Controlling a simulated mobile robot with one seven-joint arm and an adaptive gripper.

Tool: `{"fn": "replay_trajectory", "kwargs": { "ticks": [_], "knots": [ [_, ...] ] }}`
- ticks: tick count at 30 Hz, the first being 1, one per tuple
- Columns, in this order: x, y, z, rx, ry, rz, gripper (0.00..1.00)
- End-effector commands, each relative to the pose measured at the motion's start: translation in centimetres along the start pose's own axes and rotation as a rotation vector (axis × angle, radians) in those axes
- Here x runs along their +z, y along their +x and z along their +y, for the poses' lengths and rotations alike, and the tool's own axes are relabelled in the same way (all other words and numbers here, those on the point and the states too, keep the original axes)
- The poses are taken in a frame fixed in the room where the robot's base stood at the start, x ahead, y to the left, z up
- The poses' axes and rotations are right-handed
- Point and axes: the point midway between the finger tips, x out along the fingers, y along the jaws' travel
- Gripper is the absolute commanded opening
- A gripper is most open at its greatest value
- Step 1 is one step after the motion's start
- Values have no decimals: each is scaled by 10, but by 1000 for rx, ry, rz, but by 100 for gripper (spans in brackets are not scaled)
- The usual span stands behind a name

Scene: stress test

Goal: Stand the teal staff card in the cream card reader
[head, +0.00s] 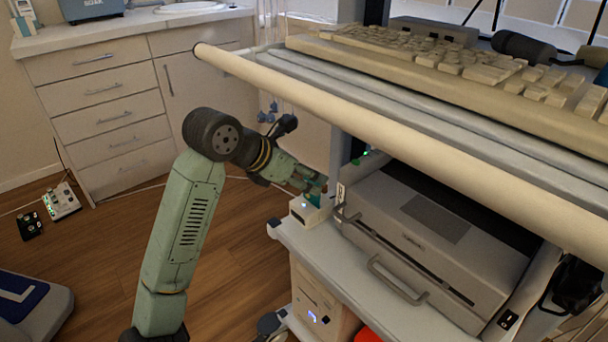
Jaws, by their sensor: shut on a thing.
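The cream card reader (307,213) is a small box on the left end of the cart's lower shelf, below the keyboard deck. My gripper (317,187) reaches in from the left, directly above the reader, and its jaws are shut. A small teal patch, the staff card (315,200), shows between the fingertips and the top of the reader. It looks roughly upright. Most of the card is hidden by the fingers, and I cannot tell whether its lower edge is in the slot or just above it.
A grey printer (440,235) stands close to the right of the reader. The keyboard deck (400,115) overhangs from above. A cream computer case (318,305) sits under the shelf (345,275). Open wooden floor (235,260) lies to the left, with drawers (105,110) behind.

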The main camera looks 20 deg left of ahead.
Motion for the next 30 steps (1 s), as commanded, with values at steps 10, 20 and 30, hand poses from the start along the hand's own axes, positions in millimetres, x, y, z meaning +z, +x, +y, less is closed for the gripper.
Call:
{"fn": "replay_trajectory", "kwargs": {
  "ticks": [10,20,30],
  "knots": [
    [-5,5,0,0,0,0,35],
    [-9,8,0,0,0,0,35],
    [-10,9,0,0,0,0,35]
  ]
}}
